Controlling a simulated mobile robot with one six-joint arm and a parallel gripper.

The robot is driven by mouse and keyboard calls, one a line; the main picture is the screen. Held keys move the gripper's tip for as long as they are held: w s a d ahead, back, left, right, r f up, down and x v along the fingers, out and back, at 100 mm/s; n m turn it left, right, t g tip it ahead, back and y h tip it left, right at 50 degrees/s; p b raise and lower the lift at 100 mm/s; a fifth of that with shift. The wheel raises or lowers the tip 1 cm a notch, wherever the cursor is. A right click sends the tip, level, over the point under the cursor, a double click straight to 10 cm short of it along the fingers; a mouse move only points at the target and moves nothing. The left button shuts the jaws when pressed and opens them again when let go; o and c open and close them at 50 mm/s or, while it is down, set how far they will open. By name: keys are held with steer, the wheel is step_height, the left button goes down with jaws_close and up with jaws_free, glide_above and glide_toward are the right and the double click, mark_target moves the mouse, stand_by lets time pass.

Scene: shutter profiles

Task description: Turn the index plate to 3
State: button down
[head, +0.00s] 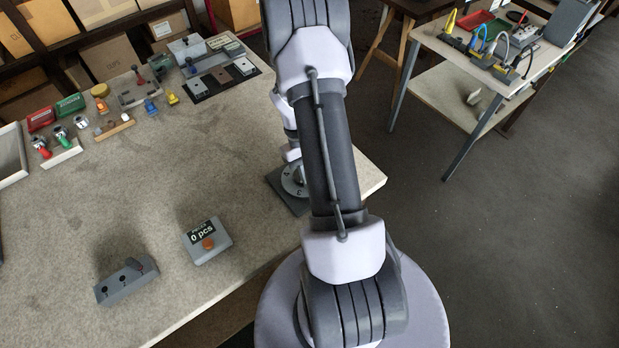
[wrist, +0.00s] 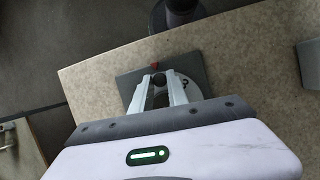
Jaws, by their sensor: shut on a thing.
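The index plate (wrist: 190,88) is a light grey disc on a dark square base (wrist: 132,80) near the table's corner. In the head view the disc (head: 293,181) shows only partly, beside my arm. A dark mark that looks like a digit shows on the disc in the wrist view, too small to read surely. A small red pointer (wrist: 155,66) sits at the base's far edge. My gripper (wrist: 158,82) is over the plate, its fingers shut on a dark knob (wrist: 160,97) on it. My arm hides much of the plate in the head view.
A counter box reading "0 pcs" (head: 207,241) and a grey switch box (head: 125,281) stand on the table at the front. Several small parts and fixtures lie at the back left. A second table (head: 500,60) stands at the right. The table's middle is clear.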

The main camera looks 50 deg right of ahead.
steer(key=shift+s+d+n+h+p, duration=0.1)
steer(key=shift+d+n+h+p, duration=0.3)
steer(key=shift+n, duration=0.8)
steer(key=shift+d+n+h+p, duration=0.3)
steer(key=shift+d+n+h, duration=0.2)
steer(key=shift+n, duration=0.7)
steer(key=shift+w+d+n+h, duration=0.1)
steer(key=shift+d+n+h, duration=0.3)
steer(key=shift+n, duration=0.65)
steer(key=shift+w+d+n+h, duration=0.1)
steer(key=shift+d+n+h, duration=0.3)
steer(key=shift+n, duration=0.65)
steer(key=shift+w+d+n, duration=0.1)
steer(key=shift+d+n, duration=0.05)
steer(key=shift+n, duration=0.35)
steer(key=c, duration=1.3)
jaws_free()
steer(key=p+v, duration=0.4)
steer(key=v, duration=1.3)
steer(key=shift+a+r, duration=0.25)
steer(key=shift+a, duration=0.05)
